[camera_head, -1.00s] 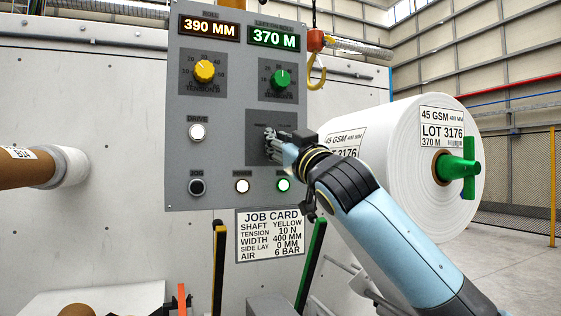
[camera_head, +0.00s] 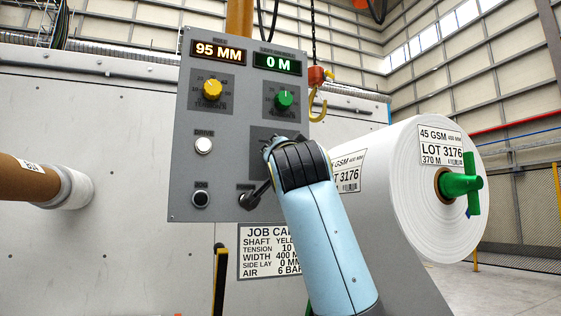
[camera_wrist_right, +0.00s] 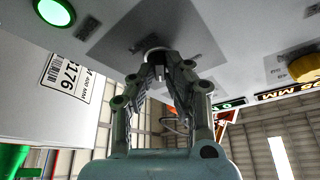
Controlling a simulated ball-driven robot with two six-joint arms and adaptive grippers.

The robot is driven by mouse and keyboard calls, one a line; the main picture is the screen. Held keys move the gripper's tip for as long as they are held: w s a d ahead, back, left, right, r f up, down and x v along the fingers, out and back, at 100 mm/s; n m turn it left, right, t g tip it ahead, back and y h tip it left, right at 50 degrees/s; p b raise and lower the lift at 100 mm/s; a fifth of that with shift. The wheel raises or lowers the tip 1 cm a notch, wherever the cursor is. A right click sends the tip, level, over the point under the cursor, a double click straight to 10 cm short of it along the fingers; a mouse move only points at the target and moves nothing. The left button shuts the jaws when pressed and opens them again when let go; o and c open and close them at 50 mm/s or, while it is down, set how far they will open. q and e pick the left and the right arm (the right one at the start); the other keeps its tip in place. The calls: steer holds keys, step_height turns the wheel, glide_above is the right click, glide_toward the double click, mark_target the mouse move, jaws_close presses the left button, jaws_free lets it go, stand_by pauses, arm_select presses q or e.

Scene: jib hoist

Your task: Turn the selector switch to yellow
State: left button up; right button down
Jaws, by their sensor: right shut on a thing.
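The selector switch's dark square plate (camera_head: 284,133) is on the lower right of the grey control panel (camera_head: 222,118). My right arm covers most of it in the head view. My right gripper (camera_head: 267,150) is at this plate, its fingers partly hidden by my own wrist. In the right wrist view the plate (camera_wrist_right: 105,38) is at the top, and my right gripper (camera_wrist_right: 158,66) is shut on the switch's pale knob (camera_wrist_right: 155,52) there. The knob's pointing direction and the position labels cannot be made out. My left gripper is not in view.
Yellow (camera_head: 212,90) and green (camera_head: 284,99) tension knobs sit above the plate. A lit green lamp (camera_wrist_right: 54,11) is close by. A job card (camera_head: 262,250) hangs below the panel. A large white roll (camera_head: 405,205) stands right, and a yellow hook (camera_head: 317,104) hangs near the panel's edge.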

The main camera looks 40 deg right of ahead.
steer(key=shift+r+m, duration=0.25)
steer(key=shift+m, duration=0.55)
steer(key=shift+s+m+g, duration=0.1)
steer(key=shift+m+g, duration=0.2)
steer(key=c, duration=1.4)
jaws_free()
steer(key=shift+f, duration=0.1)
steer(key=shift+o, duration=0.2)
steer(key=shift+f, duration=0.1)
steer(key=v, duration=0.7)
steer(key=shift+a, duration=0.15)
